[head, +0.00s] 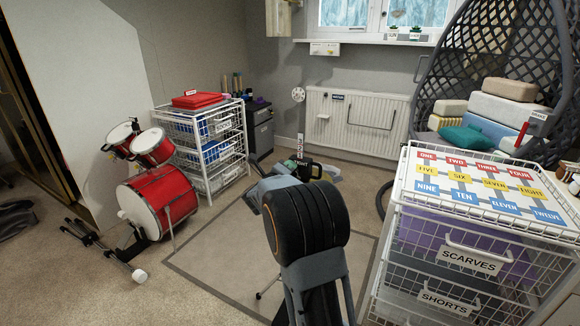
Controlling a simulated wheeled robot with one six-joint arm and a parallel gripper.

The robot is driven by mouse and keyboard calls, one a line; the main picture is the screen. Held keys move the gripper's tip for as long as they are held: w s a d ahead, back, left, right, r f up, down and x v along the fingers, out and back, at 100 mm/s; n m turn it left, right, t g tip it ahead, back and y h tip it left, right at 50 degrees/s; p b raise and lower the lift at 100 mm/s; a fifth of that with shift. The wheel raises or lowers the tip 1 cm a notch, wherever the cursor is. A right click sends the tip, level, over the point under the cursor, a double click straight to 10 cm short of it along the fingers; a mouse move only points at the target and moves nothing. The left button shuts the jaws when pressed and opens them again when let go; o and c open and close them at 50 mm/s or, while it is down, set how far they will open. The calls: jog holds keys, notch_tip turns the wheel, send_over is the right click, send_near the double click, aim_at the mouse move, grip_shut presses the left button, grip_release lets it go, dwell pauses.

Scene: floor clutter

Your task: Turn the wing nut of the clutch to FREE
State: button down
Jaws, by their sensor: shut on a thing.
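My arm reaches forward in the middle of the head view, and its dark joint and grey links block the area beyond. My gripper's fingertips are hidden behind it, so I cannot see what they touch. I cannot make out the clutch or its wing nut. A thin stand leg (268,289) shows on the mat left of my arm; the rest of that stand is hidden. Just above my arm is a small upright strip with coloured marks (300,146). A dark and green object with a pale label (306,169) is by its foot; I cannot tell what it is.
A red drum set (158,202) stands at the left, with a fallen stand (105,252) near it. A white basket rack (205,145) is behind. A labelled drawer unit (470,262) stands close at right. A grey-bordered mat (215,262) lies under my arm, its left part clear.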

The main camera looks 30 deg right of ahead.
jog(key=shift+w+f+n+p, duration=0.1)
jog(key=shift+f+n+p, duration=0.15)
jog(key=shift+n, duration=0.6)
jog(key=shift+f+n+p, duration=0.1)
jog(key=shift+n+p, duration=0.25)
jog(key=shift+n, duration=0.5)
jog(key=c, duration=1.2)
grip_release()
jog(key=shift+o, duration=0.2)
jog(key=p+v, duration=0.2)
jog(key=v, duration=1.2)
jog(key=shift+p, duration=0.35)
jog(key=shift+n, duration=0.3)
